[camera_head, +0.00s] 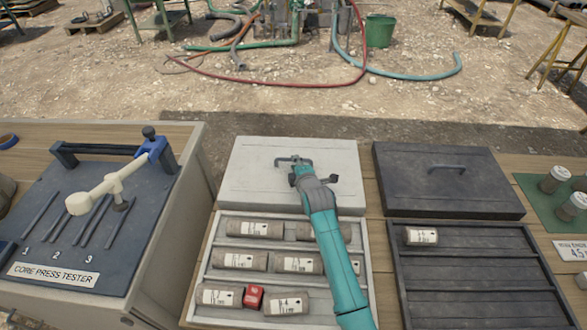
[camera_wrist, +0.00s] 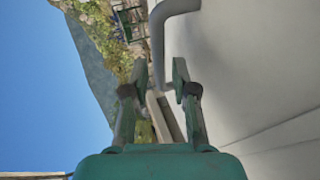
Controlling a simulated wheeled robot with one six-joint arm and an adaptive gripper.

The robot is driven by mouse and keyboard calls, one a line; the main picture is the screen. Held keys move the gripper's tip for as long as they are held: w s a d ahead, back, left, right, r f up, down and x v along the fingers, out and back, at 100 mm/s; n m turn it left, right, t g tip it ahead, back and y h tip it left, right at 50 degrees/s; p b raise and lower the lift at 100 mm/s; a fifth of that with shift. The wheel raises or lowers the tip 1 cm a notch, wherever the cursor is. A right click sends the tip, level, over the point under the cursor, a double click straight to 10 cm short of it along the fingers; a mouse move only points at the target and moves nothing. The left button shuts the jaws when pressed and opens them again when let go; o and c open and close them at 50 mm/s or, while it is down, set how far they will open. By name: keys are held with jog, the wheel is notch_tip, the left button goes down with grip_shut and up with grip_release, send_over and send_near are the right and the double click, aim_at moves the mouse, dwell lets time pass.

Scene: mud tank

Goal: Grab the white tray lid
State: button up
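My arm hides part of the tray's right side.
Several labelled core samples (camera_head: 253,229) and a red block (camera_head: 253,297) lie in the white tray. A dark tray (camera_head: 480,275) with its dark lid (camera_head: 440,190) is on the right. The core press tester (camera_head: 95,215) stands at left.

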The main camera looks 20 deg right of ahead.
jog(key=shift+x, duration=1.9)
grip_shut()
